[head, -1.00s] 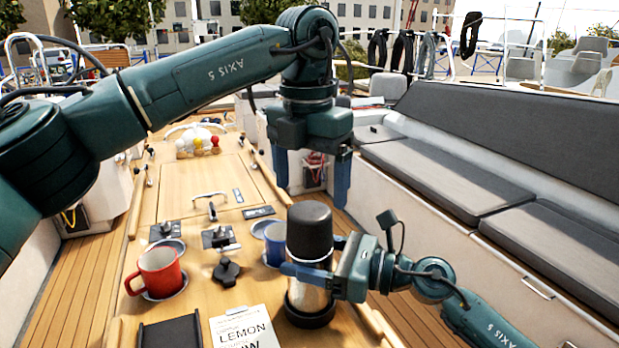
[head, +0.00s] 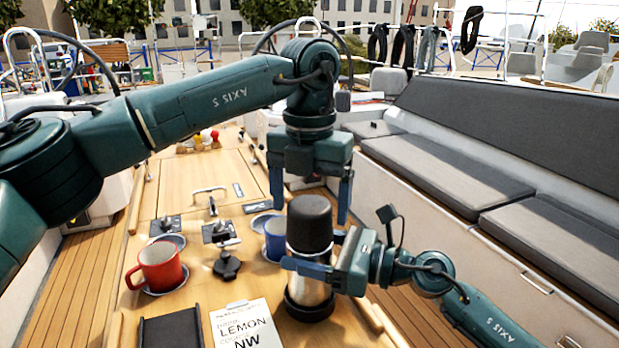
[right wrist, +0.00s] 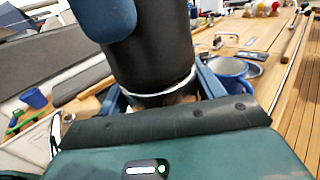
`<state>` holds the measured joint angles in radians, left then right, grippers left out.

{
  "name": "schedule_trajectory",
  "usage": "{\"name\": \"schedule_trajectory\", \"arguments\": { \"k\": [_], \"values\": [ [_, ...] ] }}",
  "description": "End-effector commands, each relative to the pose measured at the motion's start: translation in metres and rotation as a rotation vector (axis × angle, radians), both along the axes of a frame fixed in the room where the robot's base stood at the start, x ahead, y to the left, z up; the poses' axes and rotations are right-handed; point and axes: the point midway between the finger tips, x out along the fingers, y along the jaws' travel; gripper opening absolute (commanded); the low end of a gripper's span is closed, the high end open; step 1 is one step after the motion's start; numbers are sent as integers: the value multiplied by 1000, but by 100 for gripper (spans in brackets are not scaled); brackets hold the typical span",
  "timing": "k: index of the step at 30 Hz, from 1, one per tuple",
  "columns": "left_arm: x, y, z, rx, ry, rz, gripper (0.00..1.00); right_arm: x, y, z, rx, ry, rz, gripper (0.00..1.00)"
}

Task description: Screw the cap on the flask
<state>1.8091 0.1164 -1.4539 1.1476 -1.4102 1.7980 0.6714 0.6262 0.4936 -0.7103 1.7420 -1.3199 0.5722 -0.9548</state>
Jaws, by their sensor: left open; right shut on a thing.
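The flask (head: 312,287) stands upright on the cockpit table, a steel body with a black base. The black cap (head: 309,228) sits on its top; I cannot tell whether it is screwed down. The cap also fills the middle of the right wrist view (right wrist: 155,60). My right gripper (head: 322,254) is shut around the flask's upper body, below the cap. My left gripper (head: 311,212) is open and points down, its fingers on either side of the cap's upper part. One of its blue fingers shows in the right wrist view (right wrist: 104,14). Contact with the cap is not clear.
A blue mug (head: 275,238) stands close behind and left of the flask. A red mug (head: 159,267) is on a saucer further left. A clipboard note (head: 246,326) and a black tray (head: 170,330) lie at the front. Grey seat cushions (head: 445,170) run along the right.

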Motion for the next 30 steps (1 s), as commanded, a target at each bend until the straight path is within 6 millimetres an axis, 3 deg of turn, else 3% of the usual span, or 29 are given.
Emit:
{"name": "schedule_trajectory", "arguments": {
  "k": [3,9,19,30],
  "values": [
    [0,1,-18,1,3,-1,83,0,0,0,-1,-2,-1,3],
    [0,0,-35,0,1,0,83,0,0,0,-1,-2,-1,3],
    [0,0,-37,0,0,-1,83,0,0,0,-1,-2,-1,3],
    [0,0,-37,0,0,-1,53,0,0,0,-1,-2,-1,3]
  ]
}}
